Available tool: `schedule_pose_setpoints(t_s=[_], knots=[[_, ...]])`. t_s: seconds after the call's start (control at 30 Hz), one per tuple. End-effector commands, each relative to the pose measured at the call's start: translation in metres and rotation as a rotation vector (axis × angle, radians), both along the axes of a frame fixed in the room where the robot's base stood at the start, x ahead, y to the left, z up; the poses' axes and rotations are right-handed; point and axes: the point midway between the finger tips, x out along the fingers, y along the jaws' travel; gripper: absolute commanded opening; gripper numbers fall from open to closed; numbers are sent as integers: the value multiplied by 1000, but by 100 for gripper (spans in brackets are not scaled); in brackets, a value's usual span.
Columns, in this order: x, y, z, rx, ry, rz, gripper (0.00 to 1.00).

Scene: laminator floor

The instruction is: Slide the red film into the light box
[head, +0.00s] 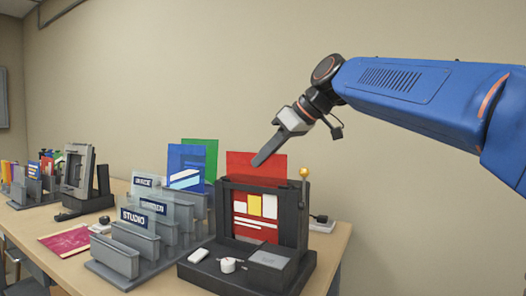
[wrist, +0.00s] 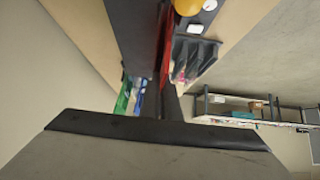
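The red film (head: 270,166) stands upright in the top of the dark light box (head: 291,212), its upper part sticking out above the frame. Red with white and yellow blocks shows through the box's front window. In the wrist view the red film (wrist: 166,45) is seen nearly edge-on, running into the narrow space between my dark fingers (wrist: 164,100). The fingers look closed on it. The film's lower edge is hidden inside the box.
Left of the box, a grey stepped rack (head: 115,258) holds labelled clear plates, with blue (head: 188,160) and green (head: 207,150) sheets behind. A white puck (head: 228,265) sits on the box's base. A gold-topped post (head: 304,173) rises at the box's right corner. The wall behind is bare.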

Motion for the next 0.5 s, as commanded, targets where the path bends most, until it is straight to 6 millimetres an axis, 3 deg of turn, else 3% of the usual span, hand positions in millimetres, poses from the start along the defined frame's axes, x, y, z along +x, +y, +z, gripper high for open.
schedule_pose_setpoints(t_s=[0.47, 0.5], knots=[[0, 0, -8, 0, -2, 0, 0], [0, 0, -8, 0, -2, 0, 12]])
